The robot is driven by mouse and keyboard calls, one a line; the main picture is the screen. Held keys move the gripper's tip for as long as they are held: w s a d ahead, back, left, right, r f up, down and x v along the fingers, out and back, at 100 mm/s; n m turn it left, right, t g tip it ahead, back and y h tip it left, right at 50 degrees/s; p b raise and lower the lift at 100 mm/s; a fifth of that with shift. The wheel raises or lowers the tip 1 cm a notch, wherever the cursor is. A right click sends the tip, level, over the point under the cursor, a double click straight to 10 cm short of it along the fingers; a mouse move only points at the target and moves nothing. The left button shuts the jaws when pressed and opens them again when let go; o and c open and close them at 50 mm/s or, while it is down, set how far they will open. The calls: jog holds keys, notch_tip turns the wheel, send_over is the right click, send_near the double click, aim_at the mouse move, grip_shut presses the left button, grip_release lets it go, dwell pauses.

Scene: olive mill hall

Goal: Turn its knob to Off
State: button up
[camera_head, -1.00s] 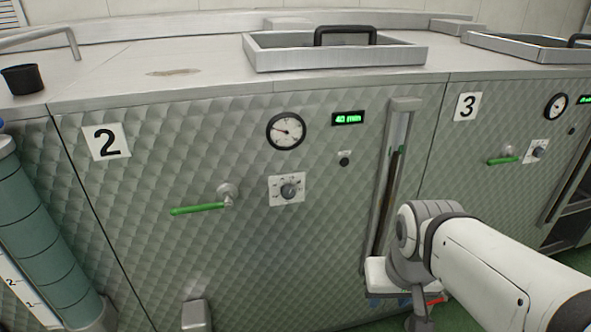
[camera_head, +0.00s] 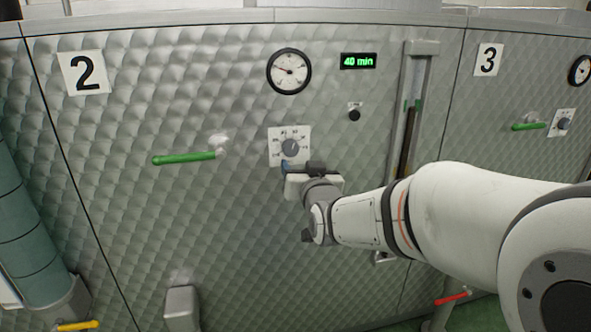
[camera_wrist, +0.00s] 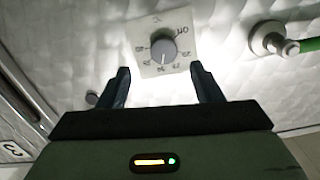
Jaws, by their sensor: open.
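The grey round knob (camera_head: 290,147) sits on a white dial plate (camera_head: 275,152) on the panel of machine 2, below the round gauge. In the wrist view the knob (camera_wrist: 163,51) shows upside down on its plate, with marks around it too small to read surely. My gripper (camera_head: 301,168) is just below the plate in the head view. In the wrist view its two dark fingers (camera_wrist: 164,78) are open, apart, with nothing between them, and point toward the knob. I cannot tell the exact gap to the panel.
A green-handled lever (camera_head: 185,158) sticks out left of the dial. A round gauge (camera_head: 289,71), a green "40 min" display (camera_head: 358,61) and a small black button (camera_head: 354,115) are above. A vertical sight slot (camera_head: 411,125) is on the right. A grey box (camera_head: 182,306) juts out low.

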aim_at(292, 151)
jog(key=x, duration=0.8)
jog(key=shift+a+r, duration=0.15)
jog(key=shift+a, duration=0.05)
jog(key=shift+c, duration=0.2)
jog(key=c, duration=0.9)
